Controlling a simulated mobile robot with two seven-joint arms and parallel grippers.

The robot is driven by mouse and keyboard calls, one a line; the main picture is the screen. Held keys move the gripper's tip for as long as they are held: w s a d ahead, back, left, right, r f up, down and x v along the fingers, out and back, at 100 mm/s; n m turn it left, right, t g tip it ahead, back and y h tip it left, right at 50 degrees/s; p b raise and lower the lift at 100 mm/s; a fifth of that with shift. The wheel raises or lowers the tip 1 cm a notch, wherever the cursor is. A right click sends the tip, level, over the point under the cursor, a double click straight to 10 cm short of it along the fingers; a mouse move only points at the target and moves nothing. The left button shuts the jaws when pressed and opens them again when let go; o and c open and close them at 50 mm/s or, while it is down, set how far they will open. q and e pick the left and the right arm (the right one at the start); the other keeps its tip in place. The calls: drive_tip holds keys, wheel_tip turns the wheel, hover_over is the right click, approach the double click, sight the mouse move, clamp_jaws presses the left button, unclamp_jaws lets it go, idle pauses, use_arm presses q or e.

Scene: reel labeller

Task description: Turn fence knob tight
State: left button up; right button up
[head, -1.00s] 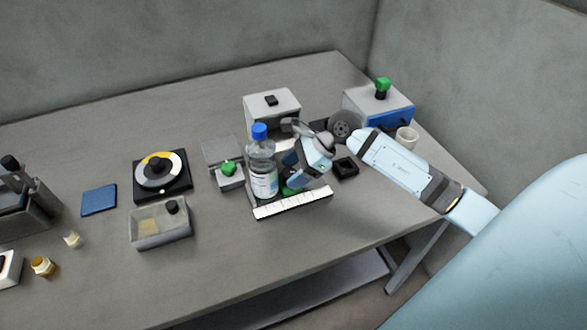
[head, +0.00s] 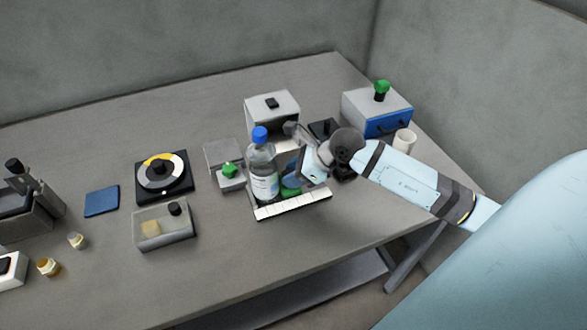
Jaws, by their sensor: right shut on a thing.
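A green knob (head: 291,191) sits low beside the clear bottle, at the ruled white strip; it is partly hidden by my right gripper. I take it as the fence knob. My right gripper (head: 293,184) reaches down from the right and is shut on this knob; its fingertips are mostly hidden. The clear bottle (head: 262,172) with a blue cap stands upright just left of the gripper. The white strip (head: 293,205) with dark marks runs in front of both. My left gripper is not in view.
Another green knob (head: 230,170) is on a small block left of the bottle. A grey box (head: 272,113) stands behind, and a blue-fronted box (head: 378,110) with a green-topped knob is at back right, near a white cup (head: 403,141). A dial (head: 163,176) and clear bin (head: 162,226) lie left.

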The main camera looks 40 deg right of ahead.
drive_tip(key=o, duration=0.9)
drive_tip(key=v, duration=1.3)
drive_tip(key=shift+s+d+r+b, duration=0.2)
drive_tip(key=shift+s+r+b, duration=0.05)
drive_tip(key=shift+b, duration=0.1)
